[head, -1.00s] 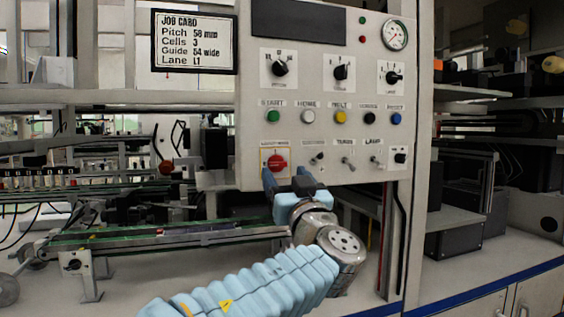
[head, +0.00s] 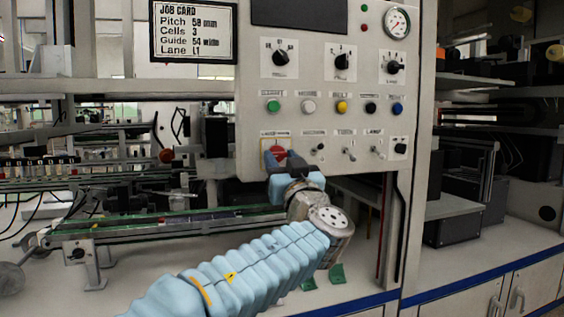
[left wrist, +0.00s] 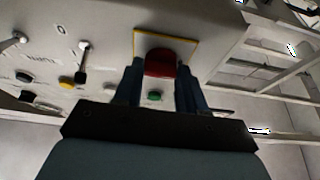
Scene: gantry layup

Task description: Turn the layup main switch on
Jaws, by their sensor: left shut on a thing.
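The main switch is a red knob (head: 278,153) on a yellow-edged plate at the lower left of the grey control panel (head: 300,194). My left gripper (head: 278,160) is at the knob from below, with its fingers on either side. In the left wrist view the red knob (left wrist: 160,64) sits between the two dark blue fingers (left wrist: 158,85), which are shut on it. The fingers hide part of the knob, and its exact turn angle cannot be told. My right gripper is not in view.
Rotary selectors (head: 280,58), coloured push buttons (head: 342,107) and small toggle switches (head: 349,153) sit close by on the panel. A job card (head: 193,31) hangs at upper left. A conveyor rail (head: 150,228) runs left of my arm.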

